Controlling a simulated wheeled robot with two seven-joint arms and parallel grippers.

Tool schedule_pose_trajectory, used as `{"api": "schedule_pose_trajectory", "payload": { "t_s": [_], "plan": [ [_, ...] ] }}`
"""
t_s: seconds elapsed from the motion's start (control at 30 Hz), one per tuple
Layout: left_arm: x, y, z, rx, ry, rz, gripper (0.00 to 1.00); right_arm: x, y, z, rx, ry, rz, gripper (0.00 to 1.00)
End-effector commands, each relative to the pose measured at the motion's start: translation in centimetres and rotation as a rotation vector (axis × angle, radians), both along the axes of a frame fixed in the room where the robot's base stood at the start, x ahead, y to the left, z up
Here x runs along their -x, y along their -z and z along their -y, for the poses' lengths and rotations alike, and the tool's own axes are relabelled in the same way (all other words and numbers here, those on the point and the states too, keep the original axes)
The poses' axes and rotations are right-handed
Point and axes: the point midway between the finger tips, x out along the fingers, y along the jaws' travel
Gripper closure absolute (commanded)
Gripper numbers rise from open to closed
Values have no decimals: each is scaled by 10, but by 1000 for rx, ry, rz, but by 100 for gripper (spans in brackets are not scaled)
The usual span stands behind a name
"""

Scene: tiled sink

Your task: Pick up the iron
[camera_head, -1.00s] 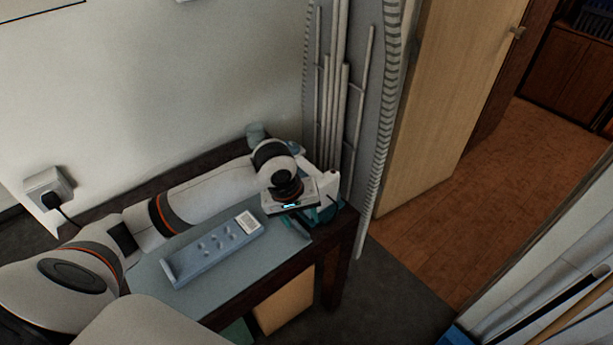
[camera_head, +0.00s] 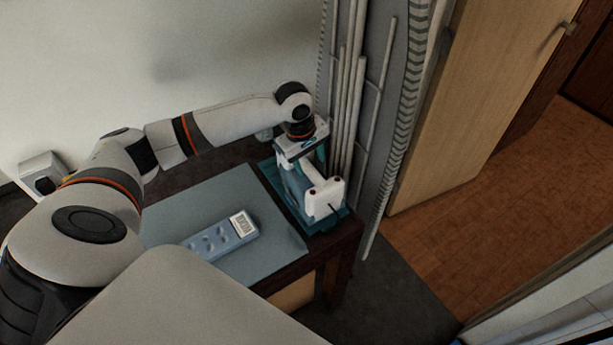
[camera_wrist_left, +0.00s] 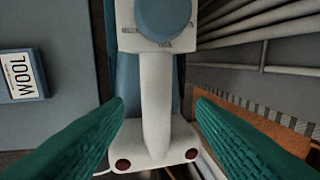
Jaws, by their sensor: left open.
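The iron (camera_head: 324,196) is white and blue. It is at the right end of the small dark table, with a teal part around its base. My left gripper (camera_head: 312,156) is above the iron in the head view. In the left wrist view its two teal fingers (camera_wrist_left: 160,106) are open, one on each side of the handle, with gaps between. Whether they reach down to the handle's height is unclear.
A blue-grey box (camera_head: 222,239) with a white label lies on the grey table cover (camera_head: 270,262); the label (camera_wrist_left: 16,77) reads WOOL. Vertical pipes (camera_head: 350,100) stand close behind the iron. A wooden door (camera_head: 480,100) is at the right, with open floor beyond.

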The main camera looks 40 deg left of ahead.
Motion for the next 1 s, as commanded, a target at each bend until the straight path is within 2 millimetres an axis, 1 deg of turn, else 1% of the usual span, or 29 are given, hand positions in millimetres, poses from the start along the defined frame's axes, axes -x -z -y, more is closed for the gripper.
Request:
{"api": "schedule_pose_trajectory", "payload": {
  "t_s": [0.03, 0.1, 0.2, 0.3, 0.4, 0.63, 0.67, 0.9, 0.97, 1.0],
  "plan": [
    [0, 4, 0, 1, 0, -1, 49, -10, -1, -1, -1, 0, 15, 64],
    [-2, 12, -2, 0, -1, -3, 49, -23, -3, -2, -3, 0, 34, 64],
    [-5, 28, -5, 0, -2, -3, 49, -32, -7, -3, -6, 0, 50, 64],
    [-7, 42, -4, 0, 1, -2, 49, -31, -7, -3, -5, 0, 48, 64],
    [-9, 50, -3, -1, 1, -1, 49, -27, -7, -2, -5, 0, 42, 64],
    [-9, 51, -3, -1, 2, 1, 49, -17, -6, -2, -4, 0, 27, 64],
    [-9, 51, -3, -1, 2, 1, 51, -16, -6, -2, -4, 0, 26, 64],
    [-9, 51, -3, -1, 2, 1, 90, -16, -6, -2, -3, 0, 25, 64],
    [-9, 51, -3, -2, 2, 0, 100, -16, -6, -2, -3, 0, 25, 64],
    [-11, 47, -3, 0, 1, 9, 100, -16, -6, -2, -3, 0, 25, 64]
  ]
}}
